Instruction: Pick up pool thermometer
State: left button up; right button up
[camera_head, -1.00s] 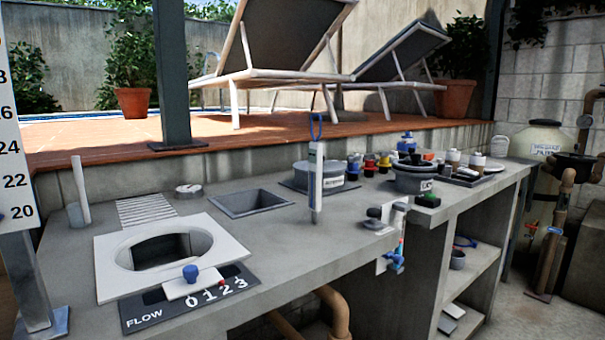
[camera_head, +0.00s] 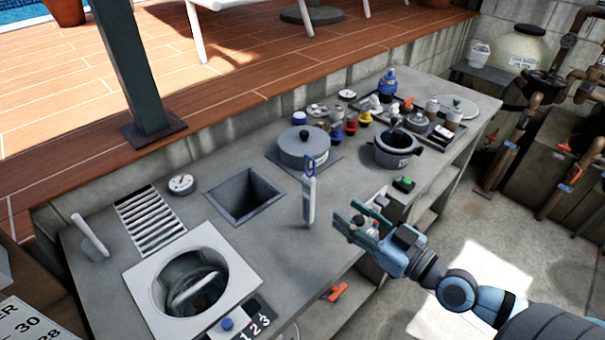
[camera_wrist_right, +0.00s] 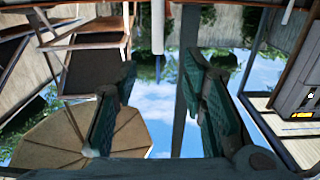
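The pool thermometer (camera_head: 309,200) is a slim white tube with a blue loop on top. In the head view it stands upright near the counter's front edge, to the right of a square opening. My right gripper (camera_head: 356,225) is to the right of it, apart from it, with its fingers spread and nothing seen between them. The right wrist view shows the two teal fingers (camera_wrist_right: 157,105) wide apart with sky between them. A pale upright bar (camera_wrist_right: 158,28) shows at the top there; I cannot tell whether it is the thermometer. My left gripper is out of view.
The grey counter (camera_head: 262,262) has a square opening (camera_head: 243,194) and a white-framed round opening (camera_head: 140,275). A lidded grey pot (camera_head: 304,150), a dark pot (camera_head: 393,150) and several small bottles stand behind and right of the thermometer. A raised wooden deck (camera_head: 215,75) borders the back.

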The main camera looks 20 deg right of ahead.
aim_at(314, 188)
jog(key=p+x, duration=0.3)
jog(key=x, duration=0.9)
jog(key=shift+w+f, duration=0.15)
jog(key=shift+w, duration=0.25)
jog(key=shift+w+f, duration=0.1)
jog(key=shift+w, duration=0.1)
jog(key=shift+s, duration=0.1)
grip_shut()
